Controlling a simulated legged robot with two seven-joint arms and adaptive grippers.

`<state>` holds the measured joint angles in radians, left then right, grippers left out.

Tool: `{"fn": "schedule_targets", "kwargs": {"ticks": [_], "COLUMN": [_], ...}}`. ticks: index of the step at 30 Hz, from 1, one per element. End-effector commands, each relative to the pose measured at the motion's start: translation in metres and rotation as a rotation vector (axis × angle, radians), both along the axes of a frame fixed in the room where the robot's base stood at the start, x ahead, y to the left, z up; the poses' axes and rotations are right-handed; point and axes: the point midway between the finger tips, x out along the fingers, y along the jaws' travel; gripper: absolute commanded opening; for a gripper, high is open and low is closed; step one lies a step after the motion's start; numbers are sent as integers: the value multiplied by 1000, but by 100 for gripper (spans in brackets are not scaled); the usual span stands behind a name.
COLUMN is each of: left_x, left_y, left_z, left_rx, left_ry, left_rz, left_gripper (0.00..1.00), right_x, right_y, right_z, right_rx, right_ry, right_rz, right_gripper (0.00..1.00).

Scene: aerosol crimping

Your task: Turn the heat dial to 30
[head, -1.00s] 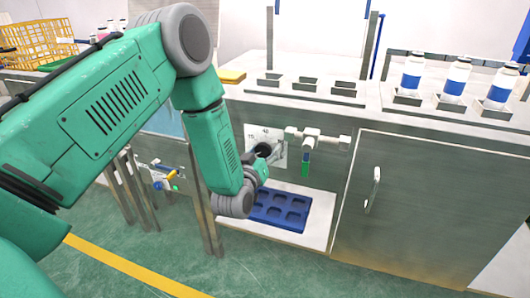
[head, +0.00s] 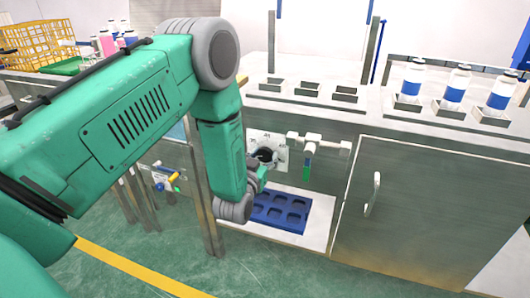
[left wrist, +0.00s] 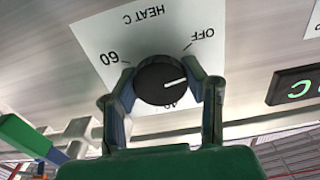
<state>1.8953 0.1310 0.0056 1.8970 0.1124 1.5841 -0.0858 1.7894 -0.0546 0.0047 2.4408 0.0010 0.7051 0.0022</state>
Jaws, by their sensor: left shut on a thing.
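The heat dial is a round black knob (left wrist: 160,84) with a white pointer line, on a white plate (left wrist: 95,40) marked HEAT C, OFF and 60. In the left wrist view the plate is upside down and the pointer aims right, below OFF. A number below the knob is partly hidden. My left gripper (left wrist: 166,86) is shut on the knob, one finger on each side. In the head view the knob (head: 264,155) is partly covered by my gripper, and the plate (head: 281,152) sits on the metal cabinet front. My right gripper is not in view.
A white valve with a green-tipped handle (head: 308,160) is close to the right of the dial. A blue tray (head: 281,212) lies below it. A cabinet door with a handle (head: 373,193) is farther right. White bottles with blue bands (head: 457,82) stand on top.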

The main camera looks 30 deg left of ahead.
Motion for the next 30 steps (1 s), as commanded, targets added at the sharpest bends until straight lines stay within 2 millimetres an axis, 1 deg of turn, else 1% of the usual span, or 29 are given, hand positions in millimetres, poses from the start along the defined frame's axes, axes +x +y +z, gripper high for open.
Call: {"fn": "schedule_targets", "kwargs": {"ticks": [1, 3, 15, 21, 30], "left_x": [0, 0, 0, 0, 0], "left_y": [0, 0, -1, -1, -1], "left_z": [2, 1, 0, -1, -1], "left_rx": [47, 112, 454, 577, 671], "left_ry": [12, 29, 112, 140, 164], "left_rz": [-1, -1, -1, -2, -3], "left_gripper": [10, 10, 10, 10, 10], "right_x": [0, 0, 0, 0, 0], "right_y": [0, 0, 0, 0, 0], "right_z": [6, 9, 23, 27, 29], "right_rx": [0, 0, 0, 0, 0], "right_ry": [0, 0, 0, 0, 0], "right_rz": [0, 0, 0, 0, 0], "right_gripper": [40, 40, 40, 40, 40]}}
